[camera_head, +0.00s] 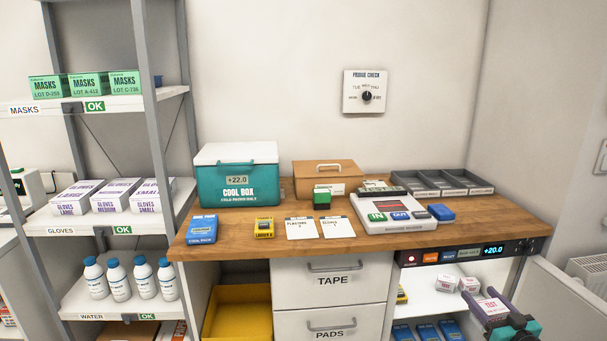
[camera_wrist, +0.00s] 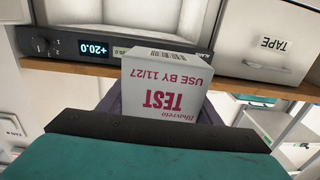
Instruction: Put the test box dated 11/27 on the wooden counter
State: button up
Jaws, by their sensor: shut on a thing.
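My gripper (camera_head: 487,304) is at the lower right in the head view, in front of the shelf under the counter. It is shut on a white test box (camera_head: 491,306) with pink lettering. In the wrist view the test box (camera_wrist: 166,82) appears upside down and reads "TEST" and "USE BY 11/27". The wooden counter (camera_head: 270,233) spans the middle of the head view, above and behind my gripper. In the wrist view the counter's wooden edge (camera_wrist: 75,68) shows behind the box.
Two other small white boxes (camera_head: 469,285) stand on the shelf (camera_head: 432,301) below the counter. On the counter are a cool box (camera_head: 237,190), a wooden case (camera_head: 327,174), a white device (camera_head: 392,212), grey trays (camera_head: 443,184), cards and small packs. Bare wood shows along the front left and right end.

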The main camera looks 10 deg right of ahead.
notch_tip(320, 180, up, 5)
jog(key=p, duration=0.4)
jog(key=shift+r, duration=0.1)
jog(key=w+a+n+g+y, duration=0.15)
jog(key=w+a+y, duration=0.3)
jog(key=a, duration=0.65)
jog(key=w+a+f+n+g+y, duration=0.1)
jog(key=w+a+n+y, duration=0.3)
jog(key=a, duration=0.7)
jog(key=w+a+n+g+y, duration=0.15)
jog(key=w+a, duration=0.35)
jog(key=a, duration=0.6)
jog(key=s+a+n+g+y, duration=0.2)
jog(key=a+n+g+y, duration=0.1)
jog(key=a, duration=0.8)
jog(key=shift+s+a+f+n+g+y, duration=0.15)
jog(key=shift+s+f+n+g+y, duration=0.2)
jog(key=shift+n+y, duration=0.6)
jog(key=shift+m+y, duration=0.25)
